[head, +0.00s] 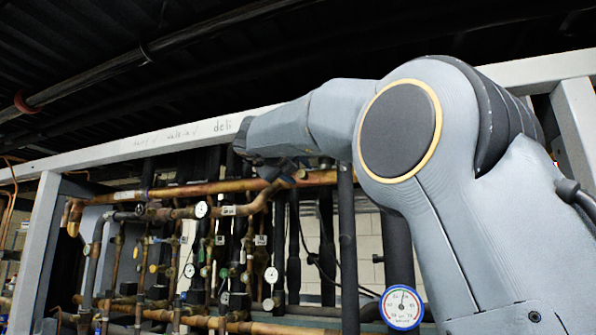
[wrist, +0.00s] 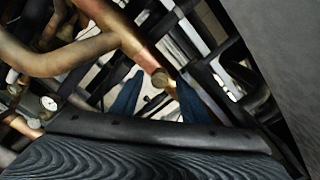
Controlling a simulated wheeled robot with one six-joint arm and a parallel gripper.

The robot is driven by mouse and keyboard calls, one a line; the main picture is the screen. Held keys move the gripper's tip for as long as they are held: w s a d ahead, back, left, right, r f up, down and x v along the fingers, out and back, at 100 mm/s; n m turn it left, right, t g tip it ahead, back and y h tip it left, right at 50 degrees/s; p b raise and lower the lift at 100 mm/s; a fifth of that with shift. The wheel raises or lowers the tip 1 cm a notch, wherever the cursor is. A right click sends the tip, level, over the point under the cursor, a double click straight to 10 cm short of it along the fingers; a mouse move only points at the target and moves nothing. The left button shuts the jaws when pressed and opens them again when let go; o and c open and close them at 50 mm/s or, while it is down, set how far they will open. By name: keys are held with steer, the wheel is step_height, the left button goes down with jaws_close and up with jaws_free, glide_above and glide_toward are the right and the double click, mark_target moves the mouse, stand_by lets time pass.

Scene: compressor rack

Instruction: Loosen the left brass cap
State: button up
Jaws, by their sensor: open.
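In the wrist view a small round brass cap (wrist: 160,78) shows at the lower end of a copper pipe. My gripper (wrist: 158,98) has its two dark blue fingers apart, one on each side below the cap in the picture. Nothing is held between them. I cannot tell how far the cap is from the fingertips in depth, and no contact shows. I cannot tell for sure that this is the left cap.
A copper pipe (wrist: 65,58) bends across the upper left of the wrist view, close to my gripper. In the head view a grey frame beam (head: 150,143) runs above the pipes. Gauges, one blue-rimmed (head: 401,307), and several dark vertical pipes crowd the rack.

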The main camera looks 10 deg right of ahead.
steer(key=shift+c, duration=0.3)
jaws_close()
